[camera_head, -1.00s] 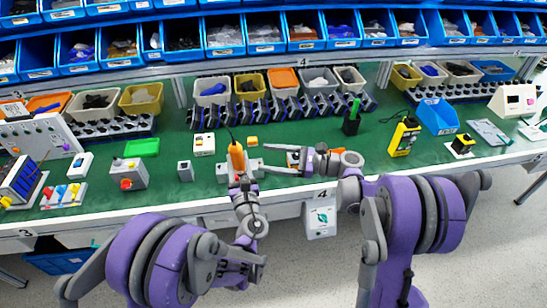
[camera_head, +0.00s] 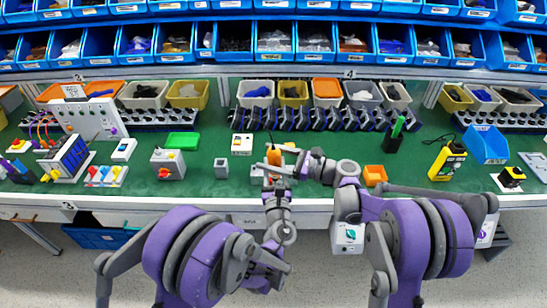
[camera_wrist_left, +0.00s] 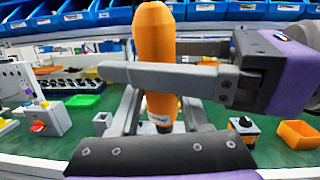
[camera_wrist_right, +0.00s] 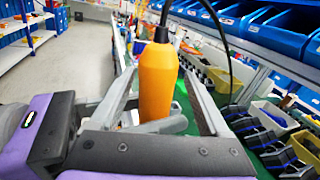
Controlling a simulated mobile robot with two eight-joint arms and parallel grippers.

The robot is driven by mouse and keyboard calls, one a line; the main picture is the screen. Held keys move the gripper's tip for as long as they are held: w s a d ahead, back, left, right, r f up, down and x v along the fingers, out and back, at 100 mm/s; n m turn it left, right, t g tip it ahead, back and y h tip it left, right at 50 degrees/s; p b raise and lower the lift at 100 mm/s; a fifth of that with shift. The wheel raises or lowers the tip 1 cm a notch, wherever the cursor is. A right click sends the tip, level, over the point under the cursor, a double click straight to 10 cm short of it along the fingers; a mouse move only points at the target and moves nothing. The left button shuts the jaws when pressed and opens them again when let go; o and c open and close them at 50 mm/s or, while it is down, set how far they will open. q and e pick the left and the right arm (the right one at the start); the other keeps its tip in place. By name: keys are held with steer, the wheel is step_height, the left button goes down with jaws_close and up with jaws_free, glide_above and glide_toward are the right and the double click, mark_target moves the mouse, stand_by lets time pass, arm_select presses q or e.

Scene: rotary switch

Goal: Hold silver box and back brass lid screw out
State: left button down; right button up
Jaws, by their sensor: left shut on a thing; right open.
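An orange corded power driver (camera_head: 273,156) stands upright, nose down, over the bench. It also shows in the left wrist view (camera_wrist_left: 155,40) and the right wrist view (camera_wrist_right: 158,82). My right gripper (camera_head: 281,166) is open, its fingers on either side of the driver's body. My left gripper (camera_head: 276,187) is low in front of the driver, shut on what seems to be the silver box (camera_head: 256,173). Only a grey edge of that box shows beside the fingers. The brass lid screw and the driver's tip are hidden.
A small grey block (camera_head: 221,168) and a grey box with a red knob (camera_head: 168,164) stand to the left. An orange bin (camera_head: 375,175) stands right of the grippers. Parts bins line the back. The green bench front is partly clear.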

steer(key=shift+w+d, duration=0.1)
jaws_close()
arm_select(q)
steer(key=c, duration=0.6)
jaws_free()
arm_select(e)
steer(key=shift+r, duration=0.1)
arm_select(q)
steer(key=o, duration=0.3)
steer(key=shift+s, duration=0.1)
